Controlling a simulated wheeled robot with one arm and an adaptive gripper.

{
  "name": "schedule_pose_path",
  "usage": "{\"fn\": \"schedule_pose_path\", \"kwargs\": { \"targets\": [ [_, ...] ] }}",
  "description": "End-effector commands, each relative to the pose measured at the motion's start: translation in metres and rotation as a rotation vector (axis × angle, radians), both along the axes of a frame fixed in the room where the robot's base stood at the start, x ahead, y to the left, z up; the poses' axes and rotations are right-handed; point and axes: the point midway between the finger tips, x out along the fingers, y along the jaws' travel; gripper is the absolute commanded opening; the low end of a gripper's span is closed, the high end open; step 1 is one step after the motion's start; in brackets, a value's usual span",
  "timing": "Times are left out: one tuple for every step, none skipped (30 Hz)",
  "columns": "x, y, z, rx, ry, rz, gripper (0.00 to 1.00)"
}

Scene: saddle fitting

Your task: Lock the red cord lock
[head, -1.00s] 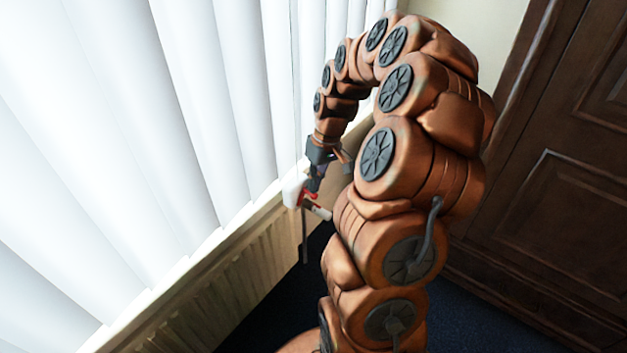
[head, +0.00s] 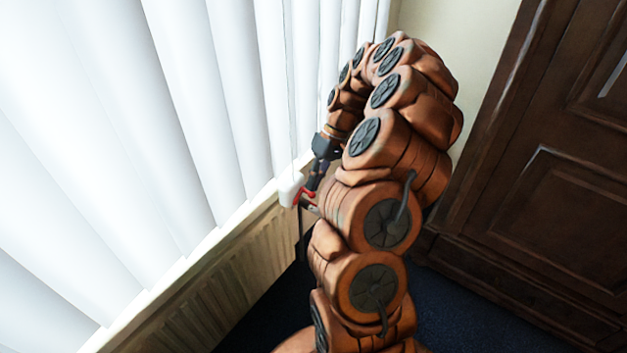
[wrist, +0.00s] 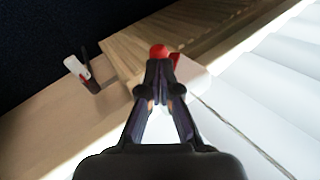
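The red cord lock has a white body (head: 291,189) at the window sill's edge and a red lever (head: 306,195) on its right side. In the wrist view its white body (wrist: 188,78) lies right of my fingertips, and its round red knob (wrist: 158,50) shows just beyond them. My gripper (head: 314,187) reaches down to the lever; in the wrist view its fingertips (wrist: 160,68) are drawn together right at the knob. They look shut against it, but whether they pinch it is unclear. The fingers hide part of the lever.
A second white and dark red fitting (wrist: 76,70) sits left in the wrist view, along the pale wooden ledge (wrist: 70,130). A dark wooden cabinet (head: 530,200) stands right. Dark floor lies between.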

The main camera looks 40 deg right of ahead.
Motion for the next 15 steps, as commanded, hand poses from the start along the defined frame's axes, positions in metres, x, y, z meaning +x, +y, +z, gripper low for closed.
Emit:
{"fn": "schedule_pose_path", "kwargs": {
  "targets": [
    [0.0007,0.0008,-0.0018,0.013,0.004,0.001,0.0],
    [0.0008,0.0005,-0.0019,0.02,0.005,0.001,0.0],
    [0.0009,0.0,-0.0021,0.029,0.007,0.002,0.0],
    [0.0009,-0.0005,-0.0024,0.036,0.009,0.002,0.0],
    [0.001,-0.0012,-0.0026,0.043,0.01,0.001,0.0],
    [0.0011,-0.0018,-0.0031,0.048,0.011,0.0,0.0],
    [0.001,-0.002,-0.0033,0.047,0.01,0.001,0.0],
    [0.001,-0.0023,-0.0036,0.046,0.01,0.001,0.0],
    [0.0011,-0.0028,-0.0042,0.046,0.01,0.001,0.0],
    [0.0012,-0.0031,-0.0047,0.046,0.01,0.001,0.0],
    [0.0013,-0.0035,-0.0052,0.046,0.011,0.001,0.0],
    [0.0014,-0.0041,-0.0058,0.045,0.01,0.001,0.0],
    [0.0015,-0.0045,-0.0064,0.045,0.011,0.0,0.0],
    [0.0016,-0.0051,-0.0071,0.045,0.011,0.0,0.0],
    [0.0017,-0.0058,-0.0081,0.045,0.011,0.0,0.0]
  ]
}}
